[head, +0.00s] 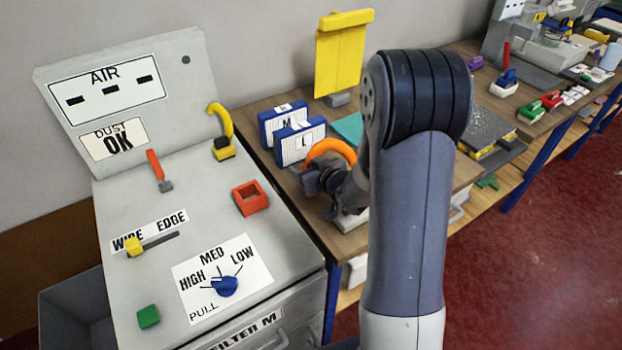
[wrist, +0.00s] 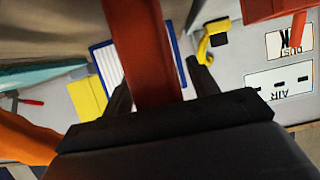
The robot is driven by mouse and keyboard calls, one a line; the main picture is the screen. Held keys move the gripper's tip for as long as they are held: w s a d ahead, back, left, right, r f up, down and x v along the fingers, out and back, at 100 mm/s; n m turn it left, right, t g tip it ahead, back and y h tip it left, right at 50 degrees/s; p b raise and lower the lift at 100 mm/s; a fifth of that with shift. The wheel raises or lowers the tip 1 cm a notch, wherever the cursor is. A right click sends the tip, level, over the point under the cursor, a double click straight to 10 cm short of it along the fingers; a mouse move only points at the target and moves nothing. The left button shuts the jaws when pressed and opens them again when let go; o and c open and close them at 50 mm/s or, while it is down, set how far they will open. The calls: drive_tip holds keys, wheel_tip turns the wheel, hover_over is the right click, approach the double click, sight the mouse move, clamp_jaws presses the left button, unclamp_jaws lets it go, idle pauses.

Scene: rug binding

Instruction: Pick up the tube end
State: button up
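In the head view an orange curved tube (head: 329,147) arches just above my gripper (head: 316,181), over the left part of the wooden bench. In the wrist view a dark orange-red band (wrist: 150,50), which looks like the shaded part of the tube, runs down between the two dark fingers of my gripper (wrist: 160,85). The fingers stand apart, with a visible gap on the right side of the band. A brighter orange stretch (wrist: 25,138) shows at the lower left. My gripper's palm hides where the band ends, and my arm hides part of the bench.
Blue-framed filter boxes (head: 300,142) stand behind my gripper. A grey machine panel (head: 205,235) is at the left, with a red square socket (head: 251,198) and a yellow hook (head: 221,128). A yellow sheet (head: 340,60) stands behind. The red floor (head: 540,240) is clear at right.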

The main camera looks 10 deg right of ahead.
drive_tip(key=c, duration=0.9)
drive_tip(key=shift+c, duration=0.3)
